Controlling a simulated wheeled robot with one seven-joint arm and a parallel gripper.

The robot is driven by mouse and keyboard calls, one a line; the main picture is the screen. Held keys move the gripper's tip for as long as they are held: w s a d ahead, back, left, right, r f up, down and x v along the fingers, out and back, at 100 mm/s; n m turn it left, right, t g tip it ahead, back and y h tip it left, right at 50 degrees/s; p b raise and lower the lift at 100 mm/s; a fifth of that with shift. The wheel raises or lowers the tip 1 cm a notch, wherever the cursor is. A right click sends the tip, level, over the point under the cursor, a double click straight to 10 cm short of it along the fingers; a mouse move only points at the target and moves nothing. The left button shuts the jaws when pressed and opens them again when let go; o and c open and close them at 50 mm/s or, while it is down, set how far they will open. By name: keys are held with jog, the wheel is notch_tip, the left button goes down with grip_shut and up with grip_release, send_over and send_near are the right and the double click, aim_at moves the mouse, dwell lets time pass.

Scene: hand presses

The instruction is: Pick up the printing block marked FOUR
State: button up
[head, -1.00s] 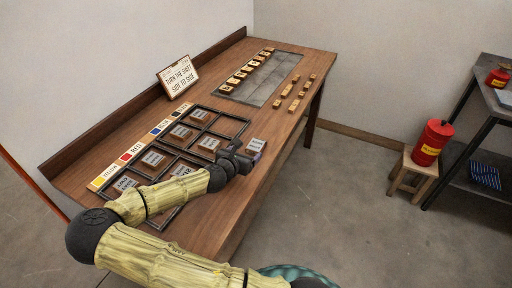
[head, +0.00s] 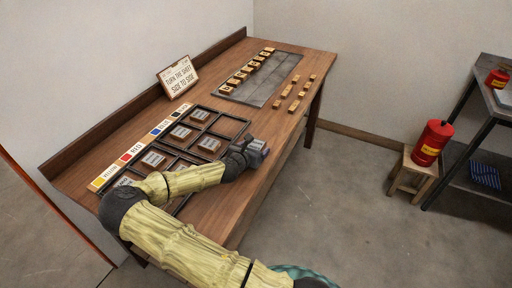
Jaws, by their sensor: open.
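My gripper (head: 255,148) is open at the table's near edge, right of the framed grid. A loose block (head: 262,144) with a grey label is at its fingertips. I cannot tell whether the fingers touch it, and its label is too small to read. Other dark wooden printing blocks sit in the grid: one at the back (head: 199,115), one in front of it (head: 180,132), one nearest the gripper (head: 209,145) and one further left (head: 153,158). Their labels are also unreadable, so I cannot tell which is marked FOUR. My arm covers the grid's near part.
The black frame grid (head: 245,121) lies on the wooden table (head: 232,205). A row of colour labels (head: 137,148) runs behind it. A sign (head: 178,77) stands at the back. A grey slab (head: 262,82) and small wooden pieces are farther off. A red can (head: 432,142) stands on a stool.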

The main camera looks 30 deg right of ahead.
jog(key=shift+c, duration=0.5)
jog(key=c, duration=1)
jog(key=shift+r, duration=0.1)
notch_tip(320, 180, up, 10)
jog(key=shift+f+p, duration=0.1)
jog(key=shift+p, duration=0.25)
